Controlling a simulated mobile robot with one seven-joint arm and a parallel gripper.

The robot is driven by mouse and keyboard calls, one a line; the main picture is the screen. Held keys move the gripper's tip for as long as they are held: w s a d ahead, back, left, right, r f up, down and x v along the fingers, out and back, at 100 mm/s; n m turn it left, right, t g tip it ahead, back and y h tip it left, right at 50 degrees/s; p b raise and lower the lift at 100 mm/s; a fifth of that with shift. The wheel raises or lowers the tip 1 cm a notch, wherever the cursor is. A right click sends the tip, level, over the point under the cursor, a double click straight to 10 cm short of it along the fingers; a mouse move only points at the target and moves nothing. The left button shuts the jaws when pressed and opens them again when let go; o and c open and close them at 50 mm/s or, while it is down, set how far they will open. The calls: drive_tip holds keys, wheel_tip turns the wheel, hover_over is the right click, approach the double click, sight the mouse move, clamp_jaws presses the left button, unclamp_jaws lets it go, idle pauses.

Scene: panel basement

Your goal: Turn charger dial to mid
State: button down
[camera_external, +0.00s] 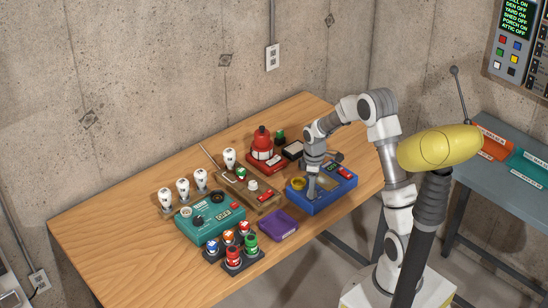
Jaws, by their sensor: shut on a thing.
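A blue box (337,190), which looks like the charger, sits near the front right edge of the wooden table. It has a yellow round part (298,183) on its left and a red piece with a white label (346,173) on its right.
Left of the blue box are a purple tray (278,226), a wooden box (264,203) with an antenna, and a teal box (207,222). A red lamp (262,145) stands behind. White bulbs (183,188) line the back left. The table's left end is clear.

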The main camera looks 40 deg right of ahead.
drive_tip(key=m+b, duration=0.1)
drive_tip(key=m, duration=0.9)
idle(0.6)
drive_tip(key=c, duration=0.5)
unclamp_jaws()
drive_tip(key=shift+r, duration=0.15)
wheel_tip(320, 180, up, 17)
drive_tip(key=shift+r, duration=0.1)
idle(0.4)
